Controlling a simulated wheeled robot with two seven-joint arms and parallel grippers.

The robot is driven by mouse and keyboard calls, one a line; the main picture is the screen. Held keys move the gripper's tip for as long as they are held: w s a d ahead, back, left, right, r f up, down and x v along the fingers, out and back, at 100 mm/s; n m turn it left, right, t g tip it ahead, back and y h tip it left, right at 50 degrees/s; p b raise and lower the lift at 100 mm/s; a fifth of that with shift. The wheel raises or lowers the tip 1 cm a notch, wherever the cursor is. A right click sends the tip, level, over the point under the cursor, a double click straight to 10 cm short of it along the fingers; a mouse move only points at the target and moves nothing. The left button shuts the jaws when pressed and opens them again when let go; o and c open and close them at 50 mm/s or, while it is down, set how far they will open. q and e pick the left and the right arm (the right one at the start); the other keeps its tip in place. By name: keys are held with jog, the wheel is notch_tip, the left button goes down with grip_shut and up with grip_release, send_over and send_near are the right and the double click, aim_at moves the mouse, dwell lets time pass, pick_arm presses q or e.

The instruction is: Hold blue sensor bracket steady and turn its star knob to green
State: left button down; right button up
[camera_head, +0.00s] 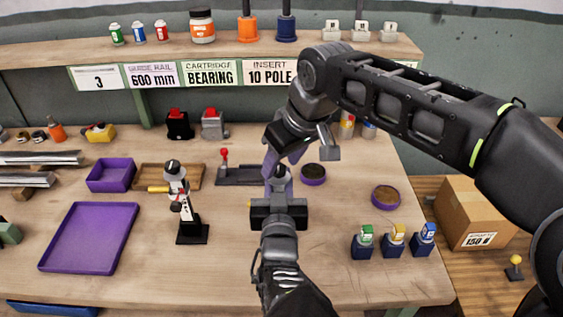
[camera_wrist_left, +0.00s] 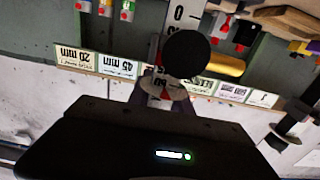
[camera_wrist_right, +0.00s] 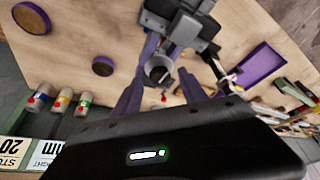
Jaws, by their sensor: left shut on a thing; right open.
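My left gripper (camera_head: 279,196) reaches in from the bottom middle of the head view, shut on a small part that its own body mostly hides. In the left wrist view a black round knob-like end (camera_wrist_left: 187,52) with a pale disc below it shows at the fingers. I cannot make out a blue bracket body or a green mark. My right gripper (camera_head: 279,170) comes down from above with purple fingers, open. In the right wrist view its fingers stand on both sides of a grey round piece (camera_wrist_right: 160,72), just before the left gripper. Contact cannot be told.
A black stand with a white post (camera_head: 190,228) stands left of the grippers. A purple tray (camera_head: 90,238) and purple bin (camera_head: 110,175) lie further left. Several dark blue holders (camera_head: 364,245) stand at the right front. Round purple dishes (camera_head: 385,197) sit at the right.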

jog(key=shift+w+a+f, duration=0.1)
jog(key=shift+w+f, duration=0.05)
jog(key=shift+f, duration=0.3)
jog(key=shift+c, duration=0.2)
grip_shut()
